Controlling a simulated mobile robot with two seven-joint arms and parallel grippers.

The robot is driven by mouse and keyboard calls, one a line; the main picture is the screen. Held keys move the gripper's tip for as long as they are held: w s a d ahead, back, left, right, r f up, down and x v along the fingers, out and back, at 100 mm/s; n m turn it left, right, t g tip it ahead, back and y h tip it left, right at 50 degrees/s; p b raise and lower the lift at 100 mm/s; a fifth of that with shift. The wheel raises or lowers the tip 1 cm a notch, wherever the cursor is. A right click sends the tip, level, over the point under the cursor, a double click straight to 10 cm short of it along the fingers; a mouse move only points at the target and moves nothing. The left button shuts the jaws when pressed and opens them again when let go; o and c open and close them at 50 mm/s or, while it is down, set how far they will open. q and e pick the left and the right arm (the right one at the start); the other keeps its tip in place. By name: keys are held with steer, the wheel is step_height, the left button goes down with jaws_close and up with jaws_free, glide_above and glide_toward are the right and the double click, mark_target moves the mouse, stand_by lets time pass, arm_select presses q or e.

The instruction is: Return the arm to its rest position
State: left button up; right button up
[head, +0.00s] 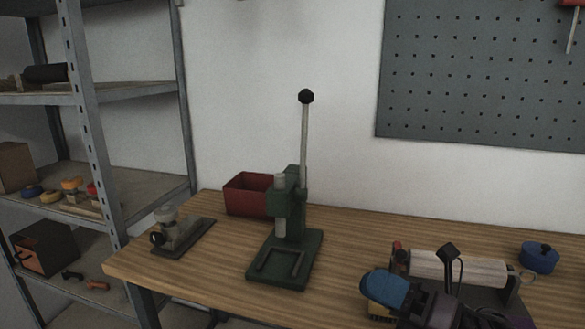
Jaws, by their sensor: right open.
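My right gripper (437,303) is low at the right, over the front part of the workbench (345,270). It is dark, and the bottom edge of the picture cuts off part of it and its arm. It is open. It overlaps a rounded blue thing with a yellowish lower part (385,286), and I cannot tell whether they touch. I see nothing held in it. My left gripper is out of view.
A green lever press (287,245) stands mid-bench with its tall handle up. A red bin (247,194) is behind it, and a small clamp-like tool (180,235) is left. A pale roller (458,268) and blue round thing (539,258) lie right. Metal shelves (90,110) stand left.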

steer(key=s+d+f+m+t+h, duration=0.3)
steer(key=d+f+m+h, duration=0.55)
steer(key=m, duration=0.65)
steer(key=s+d+f+m+t+h, duration=0.3)
steer(key=d+f+m+h, duration=0.2)
steer(key=f+m+h, duration=0.65)
steer(key=s+d+f+m+g, duration=0.1)
steer(key=s+f+m+g, duration=0.25)
steer(key=s, duration=0.55)
steer(key=s+f+m+g, duration=0.3)
steer(key=s+m+g, duration=0.2)
steer(key=s, duration=0.3)
steer(key=s+d+f+m+g, duration=0.1)
steer(key=s+f+m+g, duration=0.35)
steer(key=s, duration=0.45)
arm_select(q)
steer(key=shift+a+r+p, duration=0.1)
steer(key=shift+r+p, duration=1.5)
steer(key=shift+p, duration=0.5)
arm_select(e)
steer(key=w+f+t, duration=0.1)
steer(key=w+t, duration=0.8)
steer(key=w, duration=0.2)
steer(key=shift+a+f+n+t, duration=0.2)
steer(key=shift+a+n+t, duration=0.1)
steer(key=shift+a+n, duration=0.15)
